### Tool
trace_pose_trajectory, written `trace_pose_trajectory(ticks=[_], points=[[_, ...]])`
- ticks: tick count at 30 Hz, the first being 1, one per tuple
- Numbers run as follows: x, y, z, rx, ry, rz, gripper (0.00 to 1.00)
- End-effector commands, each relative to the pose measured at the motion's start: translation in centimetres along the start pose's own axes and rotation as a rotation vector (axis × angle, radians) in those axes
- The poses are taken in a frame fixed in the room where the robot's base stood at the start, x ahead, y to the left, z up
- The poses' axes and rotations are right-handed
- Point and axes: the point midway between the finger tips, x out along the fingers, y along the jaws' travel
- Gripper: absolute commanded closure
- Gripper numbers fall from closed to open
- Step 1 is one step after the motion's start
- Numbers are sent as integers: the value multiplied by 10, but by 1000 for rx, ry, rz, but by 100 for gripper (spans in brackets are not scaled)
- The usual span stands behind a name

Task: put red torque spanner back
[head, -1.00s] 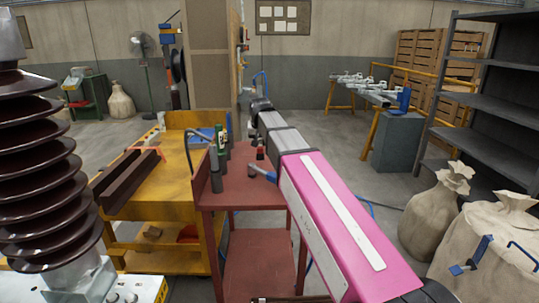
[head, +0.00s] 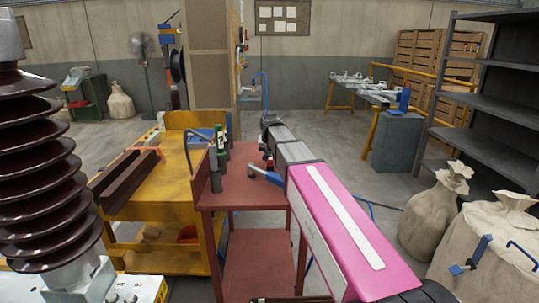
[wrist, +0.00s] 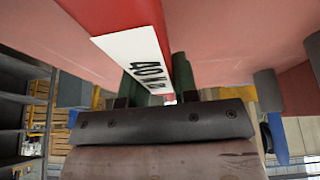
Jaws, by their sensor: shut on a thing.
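The red torque spanner shows in the wrist view (wrist: 108,15) as a red bar with a white label reading "40 N.m". My gripper (wrist: 165,98) is shut on it in the wrist view; the fingertips are partly hidden behind the wrist housing. In the head view my gripper (head: 269,121) is over the back right part of the red trolley (head: 250,190). My arm hides most of the spanner there. I cannot tell whether the spanner touches the trolley top.
Green-topped cylinders (head: 221,138) and a dark grey cylinder (head: 215,172) stand at the trolley's left. A blue-handled tool (head: 265,176) is beside my arm. A yellow workbench (head: 170,190) stands to the left, sacks (head: 435,215) to the right. The trolley's front top is clear.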

Motion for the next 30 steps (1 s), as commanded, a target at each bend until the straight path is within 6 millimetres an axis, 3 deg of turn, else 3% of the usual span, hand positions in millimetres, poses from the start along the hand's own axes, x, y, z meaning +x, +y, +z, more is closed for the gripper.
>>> trace_pose_trajectory(ticks=[7, 8, 9, 10, 20, 26, 30], points=[[2, 0, 1, 0, 1, 0, 100], [2, 0, 1, 0, 0, 0, 63], [2, 0, 1, 0, 0, 0, 50], [2, 0, 1, 0, 0, 0, 47], [-1, 0, 0, 0, 0, 0, 47], [-23, 0, 0, 0, 1, 0, 47], [-48, 0, 1, 0, 2, 0, 47]])
